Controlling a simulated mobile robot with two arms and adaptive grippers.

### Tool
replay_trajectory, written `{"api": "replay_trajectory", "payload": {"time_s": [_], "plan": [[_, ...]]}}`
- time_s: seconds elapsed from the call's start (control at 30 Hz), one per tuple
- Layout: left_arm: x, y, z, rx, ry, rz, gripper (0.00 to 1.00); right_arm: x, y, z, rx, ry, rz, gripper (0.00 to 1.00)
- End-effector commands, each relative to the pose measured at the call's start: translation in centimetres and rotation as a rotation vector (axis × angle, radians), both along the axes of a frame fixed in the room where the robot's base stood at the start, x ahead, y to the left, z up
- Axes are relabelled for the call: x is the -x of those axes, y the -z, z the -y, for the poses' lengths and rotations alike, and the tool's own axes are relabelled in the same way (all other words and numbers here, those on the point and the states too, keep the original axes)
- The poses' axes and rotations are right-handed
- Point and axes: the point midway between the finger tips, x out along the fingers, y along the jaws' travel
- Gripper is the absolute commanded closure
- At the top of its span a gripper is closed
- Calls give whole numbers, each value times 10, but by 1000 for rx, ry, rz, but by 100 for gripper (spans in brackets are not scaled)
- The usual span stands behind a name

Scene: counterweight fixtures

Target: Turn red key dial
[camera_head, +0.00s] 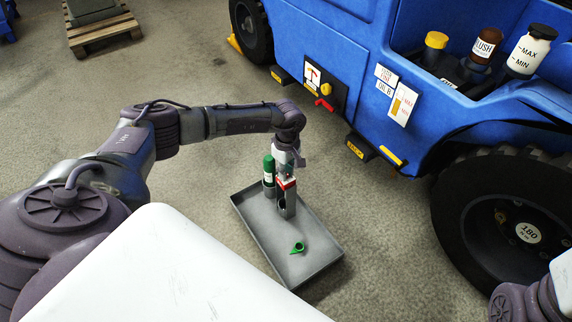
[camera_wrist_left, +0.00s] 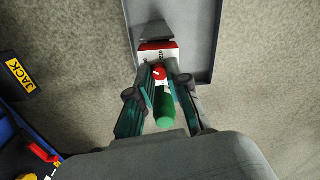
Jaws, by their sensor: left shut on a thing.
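On the blue vehicle's side, a black panel (camera_head: 316,80) carries a red key-like handle (camera_head: 325,104) below a yellow knob (camera_head: 326,88). The red handle also shows at the lower left of the left wrist view (camera_wrist_left: 43,153). My left gripper (camera_head: 287,176) is away from the panel, low over the grey tray (camera_head: 326,262), pointing down. In the left wrist view its fingers (camera_wrist_left: 161,78) are closed around a small red-and-white thing (camera_wrist_left: 159,73), partly hidden by them. My right gripper is out of view.
The vehicle's big wheel (camera_head: 470,215) is at the right. Several bottles stand in its upper bay. Bare floor lies between tray and vehicle.

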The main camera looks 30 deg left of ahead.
Motion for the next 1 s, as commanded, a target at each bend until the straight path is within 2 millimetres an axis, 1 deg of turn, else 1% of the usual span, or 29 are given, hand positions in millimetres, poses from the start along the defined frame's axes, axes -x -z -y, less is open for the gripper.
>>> {"api": "replay_trajectory", "payload": {"time_s": [0.3,0.33,0.4,0.47,0.7,0.8,0.87,0.97,1.0], "plan": [[0,0,0,0,0,0,100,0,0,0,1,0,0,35],[0,0,0,0,0,0,78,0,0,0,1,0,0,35],[0,0,0,0,0,0,67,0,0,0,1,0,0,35],[0,0,0,0,-1,0,58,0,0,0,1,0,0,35],[0,0,0,0,-1,0,58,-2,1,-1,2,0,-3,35],[0,-3,0,0,-1,1,58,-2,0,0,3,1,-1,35],[-1,-8,0,0,0,2,58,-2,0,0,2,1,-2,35],[-2,-24,0,2,0,3,58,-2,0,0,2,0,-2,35],[-2,-32,0,1,-1,5,58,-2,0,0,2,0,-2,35]]}}
